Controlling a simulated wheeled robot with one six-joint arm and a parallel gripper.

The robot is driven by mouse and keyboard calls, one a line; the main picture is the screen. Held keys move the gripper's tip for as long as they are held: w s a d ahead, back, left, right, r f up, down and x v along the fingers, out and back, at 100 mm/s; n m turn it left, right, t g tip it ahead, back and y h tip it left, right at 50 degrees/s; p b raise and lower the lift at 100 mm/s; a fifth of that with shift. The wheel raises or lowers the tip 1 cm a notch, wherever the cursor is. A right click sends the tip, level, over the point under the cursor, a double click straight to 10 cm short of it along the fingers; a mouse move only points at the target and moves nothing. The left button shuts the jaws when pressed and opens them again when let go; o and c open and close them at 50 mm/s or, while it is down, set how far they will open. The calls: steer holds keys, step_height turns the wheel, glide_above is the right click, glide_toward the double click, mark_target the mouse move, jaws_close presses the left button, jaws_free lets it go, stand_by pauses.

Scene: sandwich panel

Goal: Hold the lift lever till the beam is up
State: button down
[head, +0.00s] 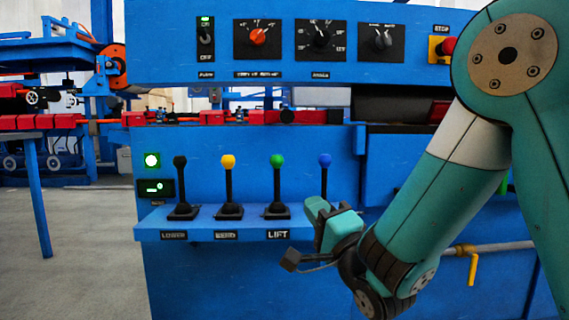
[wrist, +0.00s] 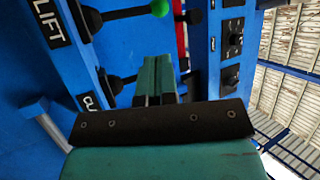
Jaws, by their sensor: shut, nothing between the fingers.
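The lift lever (head: 277,182) is a black stick with a green knob, above the LIFT label on a blue shelf. It looks about upright. In the wrist view its green knob (wrist: 160,8) and stick are at the top, beyond the fingertips. My gripper (head: 316,207) is shut and empty, just right of the lift lever and apart from it, in front of the blue-knobbed lever's base. The closed fingers (wrist: 157,72) also show in the wrist view. I cannot tell which part is the beam; red segments (head: 250,117) run behind the panel.
Left of the lift lever stand a yellow-knobbed lever (head: 228,180) and a black-knobbed lever (head: 181,182). A blue-knobbed lever (head: 325,172) stands close on the right, its base hidden by my gripper. A panel (head: 290,68) with dials and a red stop button (head: 447,46) is above.

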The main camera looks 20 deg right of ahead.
mark_target(280, 164)
steer(key=p+x, duration=0.6)
steer(key=x, duration=0.5)
steer(key=shift+r, duration=0.2)
steer(key=shift+w+a+r+p, duration=0.15)
steer(key=shift+w+p, duration=0.35)
steer(key=shift+w, duration=0.2)
